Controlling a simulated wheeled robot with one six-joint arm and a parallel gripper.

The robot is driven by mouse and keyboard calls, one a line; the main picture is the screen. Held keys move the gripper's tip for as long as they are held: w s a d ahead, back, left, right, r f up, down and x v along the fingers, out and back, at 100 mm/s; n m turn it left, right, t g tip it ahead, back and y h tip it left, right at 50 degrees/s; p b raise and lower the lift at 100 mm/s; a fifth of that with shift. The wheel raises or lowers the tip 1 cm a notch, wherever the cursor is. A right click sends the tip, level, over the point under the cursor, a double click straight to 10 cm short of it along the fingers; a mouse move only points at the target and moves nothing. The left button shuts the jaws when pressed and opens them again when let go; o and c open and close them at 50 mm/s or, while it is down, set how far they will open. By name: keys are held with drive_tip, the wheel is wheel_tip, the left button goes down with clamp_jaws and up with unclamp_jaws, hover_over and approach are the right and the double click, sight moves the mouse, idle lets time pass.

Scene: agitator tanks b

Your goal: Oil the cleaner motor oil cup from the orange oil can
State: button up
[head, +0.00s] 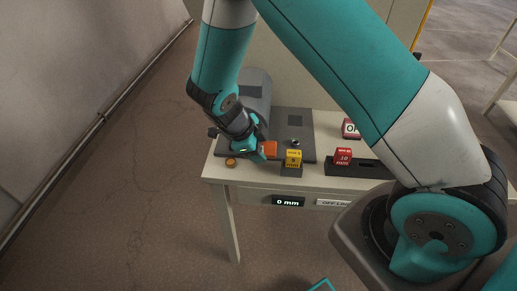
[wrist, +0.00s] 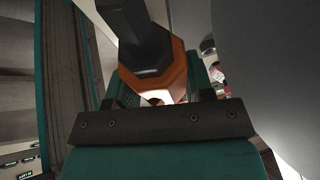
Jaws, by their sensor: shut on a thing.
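My gripper (head: 262,150) is low over the left part of the table and shut on the orange oil can (head: 271,149). In the head view only a small orange part of the can shows beside the jaws. In the wrist view the oil can (wrist: 172,80) shows an orange faceted body with a dark part at the top of the picture. Its tilt and spout tip cannot be told. A small dark cup-like fitting with a light top (head: 295,143) stands on the dark grey plate, right of the can and apart from it; I cannot tell whether it is the oil cup.
A yellow block (head: 293,157) and a red block marked 10 mm (head: 343,157) stand near the front edge. A small orange-brown disc (head: 230,162) lies at the front left. A grey rounded housing (head: 256,88) stands behind. A display (head: 287,202) reads 0 mm.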

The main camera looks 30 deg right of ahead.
drive_tip(key=shift+r+p, duration=2.95)
drive_tip(key=shift+r, duration=1.65)
drive_tip(key=shift+f, duration=0.1)
drive_tip(key=shift+f+b, duration=0.1)
drive_tip(key=shift+b, duration=0.35)
drive_tip(key=shift+f+t+y+b, duration=0.15)
drive_tip(key=shift+t+y+b, duration=0.25)
drive_tip(key=shift+y+b, duration=0.35)
drive_tip(key=t+y+b, duration=0.1)
drive_tip(key=b, duration=0.1)
drive_tip(key=shift+f+t+y+b, duration=0.15)
drive_tip(key=shift+t+y+b, duration=0.15)
drive_tip(key=shift+y+b, duration=0.05)
drive_tip(key=shift+m+y+b, duration=0.3)
